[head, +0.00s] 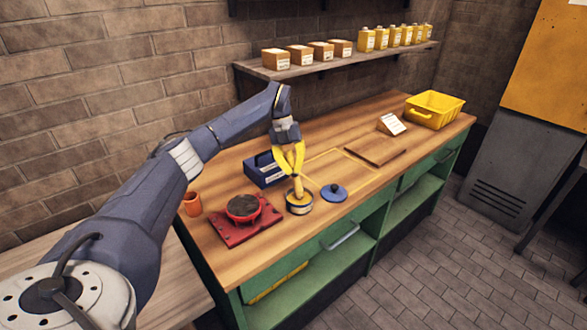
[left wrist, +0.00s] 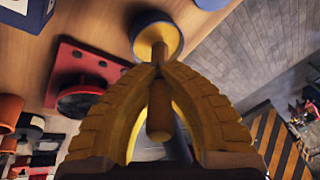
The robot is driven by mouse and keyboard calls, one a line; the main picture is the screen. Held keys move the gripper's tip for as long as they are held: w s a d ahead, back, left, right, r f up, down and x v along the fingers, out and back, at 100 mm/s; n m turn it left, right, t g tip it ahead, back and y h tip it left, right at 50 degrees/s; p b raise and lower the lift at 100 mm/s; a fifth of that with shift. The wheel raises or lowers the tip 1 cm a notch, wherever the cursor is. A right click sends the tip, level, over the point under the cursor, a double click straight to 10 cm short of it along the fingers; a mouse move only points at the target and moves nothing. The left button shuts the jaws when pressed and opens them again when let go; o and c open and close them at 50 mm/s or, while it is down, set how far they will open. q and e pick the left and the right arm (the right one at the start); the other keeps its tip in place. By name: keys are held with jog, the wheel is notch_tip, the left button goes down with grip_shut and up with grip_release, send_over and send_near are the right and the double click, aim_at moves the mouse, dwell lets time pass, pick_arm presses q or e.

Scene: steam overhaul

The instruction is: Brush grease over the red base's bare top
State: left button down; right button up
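The red base (head: 228,233) lies flat on the workbench's left part, with a round red piece with a dark top (head: 243,205) on it. It also shows in the left wrist view (left wrist: 72,60). My left gripper (head: 295,173), with yellow fingers, is shut on the wooden handle of the brush (head: 298,187). In the left wrist view the handle (left wrist: 158,110) runs between the fingertips. The brush points down into an open grease tin (head: 299,207), right of the red base; its bristles are hidden. The tin also shows in the left wrist view (left wrist: 172,38). My right gripper is out of view.
A blue lid (head: 334,193) lies right of the tin, and a blue toolbox (head: 263,170) stands behind it. An orange cup (head: 192,204) stands at the left. A brown board (head: 375,151), white card (head: 392,124) and yellow bin (head: 434,109) are farther right. A shelf (head: 340,63) hangs above.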

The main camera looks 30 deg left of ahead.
aim_at(293, 160)
pick_arm(q)
jog(key=shift+f, duration=0.4)
dwell(0.8)
jog(key=shift+r, duration=3.5)
jog(key=shift+m, duration=0.3)
